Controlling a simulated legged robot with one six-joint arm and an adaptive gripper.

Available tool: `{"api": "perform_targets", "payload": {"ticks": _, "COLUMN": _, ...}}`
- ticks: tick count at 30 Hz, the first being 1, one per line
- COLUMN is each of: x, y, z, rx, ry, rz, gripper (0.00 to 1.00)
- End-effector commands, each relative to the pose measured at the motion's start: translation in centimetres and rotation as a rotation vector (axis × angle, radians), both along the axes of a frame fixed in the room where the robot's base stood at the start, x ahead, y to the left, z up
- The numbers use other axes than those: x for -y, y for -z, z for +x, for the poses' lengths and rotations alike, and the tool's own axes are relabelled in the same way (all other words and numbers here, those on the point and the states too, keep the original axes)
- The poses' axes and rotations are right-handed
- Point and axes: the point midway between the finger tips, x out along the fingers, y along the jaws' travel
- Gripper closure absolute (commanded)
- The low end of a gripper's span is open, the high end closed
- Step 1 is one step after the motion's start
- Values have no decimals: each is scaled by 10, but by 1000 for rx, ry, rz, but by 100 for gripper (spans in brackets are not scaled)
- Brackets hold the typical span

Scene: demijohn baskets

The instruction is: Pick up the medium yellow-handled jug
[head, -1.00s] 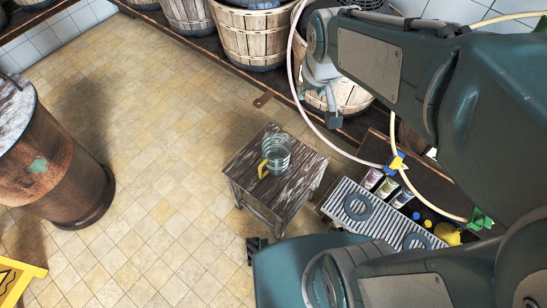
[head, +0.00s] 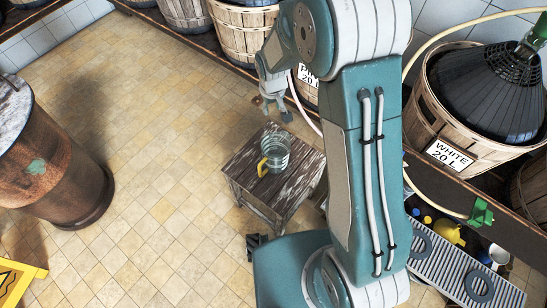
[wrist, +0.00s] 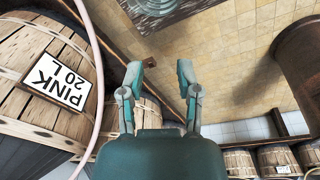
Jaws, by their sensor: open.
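The jug (head: 275,152) is clear ribbed glass with a yellow handle (head: 262,167) on its lower left side. It stands upright on a small weathered wooden stool (head: 300,172) in the head view. My gripper (head: 273,108) is open and empty, above and behind the stool in the picture, apart from the jug. In the wrist view my gripper's open fingers (wrist: 162,72) have nothing between them. The stool top and what looks like part of the jug (wrist: 152,6) show at the top edge there, cut off.
A rusty barrel (head: 50,165) stands at left, with a yellow sign (head: 18,275) below it. Baskets, including the WHITE 20 L one (head: 450,150), line the back and right. A hose (head: 410,60) hangs at right. The tiled floor (head: 150,170) left of the stool is clear.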

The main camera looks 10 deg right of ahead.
Motion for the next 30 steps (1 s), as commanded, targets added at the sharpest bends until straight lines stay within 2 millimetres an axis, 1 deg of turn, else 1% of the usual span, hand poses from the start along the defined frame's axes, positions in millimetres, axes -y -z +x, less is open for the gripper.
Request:
{"api": "perform_targets", "payload": {"ticks": 1, "x": -4, "y": 17, "z": 2, "rx": -15, "ry": -11, "rz": -4, "gripper": 56}}
{"api": "perform_targets", "payload": {"ticks": 7, "x": -16, "y": 76, "z": 7, "rx": -57, "ry": -55, "rz": -16, "gripper": 56}}
{"api": "perform_targets", "payload": {"ticks": 12, "x": -26, "y": 129, "z": 4, "rx": -92, "ry": -91, "rz": -26, "gripper": 56}}
{"api": "perform_targets", "payload": {"ticks": 15, "x": -30, "y": 155, "z": 1, "rx": -106, "ry": -109, "rz": -30, "gripper": 56}}
{"api": "perform_targets", "payload": {"ticks": 18, "x": -33, "y": 173, "z": -2, "rx": -118, "ry": -121, "rz": -33, "gripper": 56}}
{"api": "perform_targets", "payload": {"ticks": 25, "x": -34, "y": 196, "z": -4, "rx": -126, "ry": -129, "rz": -35, "gripper": 56}}
{"api": "perform_targets", "payload": {"ticks": 30, "x": -33, "y": 224, "z": -4, "rx": -126, "ry": -129, "rz": -34, "gripper": 56}}
